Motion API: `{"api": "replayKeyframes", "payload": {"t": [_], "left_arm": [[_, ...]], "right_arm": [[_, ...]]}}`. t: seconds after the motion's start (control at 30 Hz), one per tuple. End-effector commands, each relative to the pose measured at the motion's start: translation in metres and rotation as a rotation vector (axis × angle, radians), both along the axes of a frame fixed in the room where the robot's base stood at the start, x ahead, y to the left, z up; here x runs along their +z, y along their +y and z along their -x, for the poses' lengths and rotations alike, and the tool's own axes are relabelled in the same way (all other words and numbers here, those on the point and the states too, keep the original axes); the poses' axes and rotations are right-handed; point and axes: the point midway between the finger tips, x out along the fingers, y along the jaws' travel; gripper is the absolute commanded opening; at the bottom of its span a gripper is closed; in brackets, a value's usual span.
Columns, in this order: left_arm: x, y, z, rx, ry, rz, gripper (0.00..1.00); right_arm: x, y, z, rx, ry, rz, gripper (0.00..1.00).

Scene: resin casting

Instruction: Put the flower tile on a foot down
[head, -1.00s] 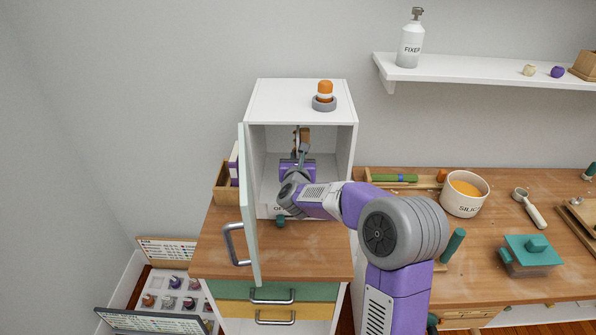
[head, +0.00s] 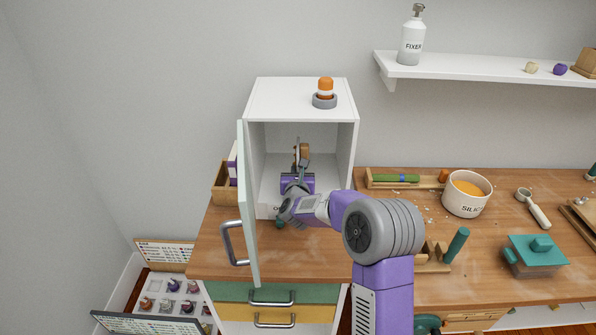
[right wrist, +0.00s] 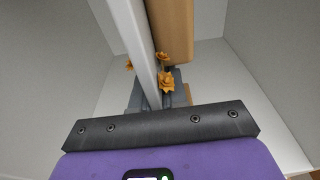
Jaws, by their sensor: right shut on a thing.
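My right gripper (head: 302,168) reaches into the open white cabinet and is shut on the flower tile. In the right wrist view, the gripper (right wrist: 160,98) has a pale flat piece, seen nearly edge-on, between its fingers. Orange flowers (right wrist: 166,82) show beside this piece. A tan wooden block (right wrist: 172,35) is beyond the flowers; it looks like the tile's foot. In the head view, the brown wooden part (head: 304,152) shows small above the fingers. I cannot tell whether it touches the cabinet floor. My left gripper is not in view.
The cabinet (head: 353,150) has its door (head: 249,200) swung open on the left, close beside my arm. A grey ring with an orange-capped jar (head: 325,90) stands on top.

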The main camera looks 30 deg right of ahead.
Motion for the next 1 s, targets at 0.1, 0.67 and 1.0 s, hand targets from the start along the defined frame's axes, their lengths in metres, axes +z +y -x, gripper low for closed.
{"api": "replayKeyframes", "payload": {"t": [0.1,0.67,1.0], "left_arm": [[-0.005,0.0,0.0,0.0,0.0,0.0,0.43],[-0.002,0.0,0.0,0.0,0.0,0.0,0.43],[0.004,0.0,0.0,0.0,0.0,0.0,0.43]], "right_arm": [[-0.003,0.0,0.0,0.0,-0.001,0.0,0.0],[-0.001,0.0,0.0,0.0,0.001,-0.001,0.38],[0.008,0.025,0.04,0.002,0.001,-0.001,0.38]]}}
